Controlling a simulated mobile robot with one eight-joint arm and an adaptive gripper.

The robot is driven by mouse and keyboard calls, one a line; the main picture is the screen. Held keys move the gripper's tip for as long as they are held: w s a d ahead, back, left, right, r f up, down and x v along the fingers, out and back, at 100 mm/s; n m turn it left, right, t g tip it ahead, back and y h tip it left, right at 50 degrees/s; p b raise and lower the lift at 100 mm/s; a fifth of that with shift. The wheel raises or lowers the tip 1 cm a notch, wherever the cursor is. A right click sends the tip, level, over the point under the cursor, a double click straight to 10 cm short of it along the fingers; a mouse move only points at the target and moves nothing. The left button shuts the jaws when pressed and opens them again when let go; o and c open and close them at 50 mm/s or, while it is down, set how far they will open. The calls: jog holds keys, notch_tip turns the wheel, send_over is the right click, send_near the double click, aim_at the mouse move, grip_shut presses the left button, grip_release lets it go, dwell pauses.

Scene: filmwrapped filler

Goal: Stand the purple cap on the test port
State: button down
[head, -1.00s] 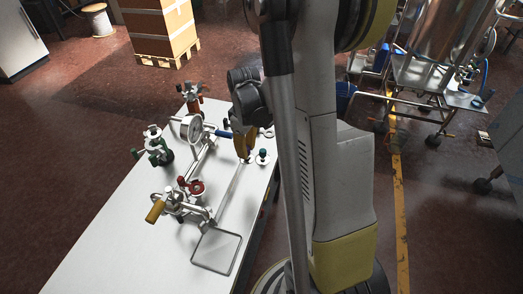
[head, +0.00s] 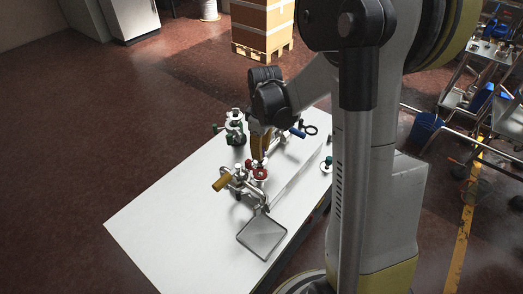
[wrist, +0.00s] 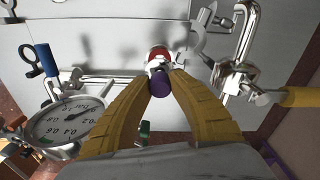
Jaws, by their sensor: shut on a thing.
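My gripper (wrist: 160,82) has its two yellow fingers closed on the purple cap (wrist: 160,86), which shows between the fingertips in the wrist view. In the head view the gripper (head: 258,158) points down over the pipework on the white table, just above the red valve part (head: 260,173); the cap cannot be made out there. Beyond the cap in the wrist view is a shiny metal fitting (wrist: 159,63) with a red part (wrist: 157,52). I cannot tell for certain whether this fitting is the test port, or whether the cap touches it.
A pressure gauge (wrist: 66,118) and a blue handle (wrist: 47,60) are left of the fingers in the wrist view. A yellow-handled pipe (wrist: 300,97) is on the right. A green valve (head: 235,128) stands behind. The table's left part (head: 165,215) is clear.

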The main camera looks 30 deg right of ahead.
aim_at(261, 163)
jog(key=shift+f+b, duration=1.95)
jog(key=shift+f, duration=0.35)
jog(key=shift+f, duration=0.1)
jog(key=shift+f+b, duration=0.5)
jog(key=shift+b, duration=0.15)
jog(key=shift+f+b, duration=0.45)
jog(key=shift+f, duration=0.2)
jog(key=c, duration=1.2)
grip_release()
jog(key=shift+c, duration=0.2)
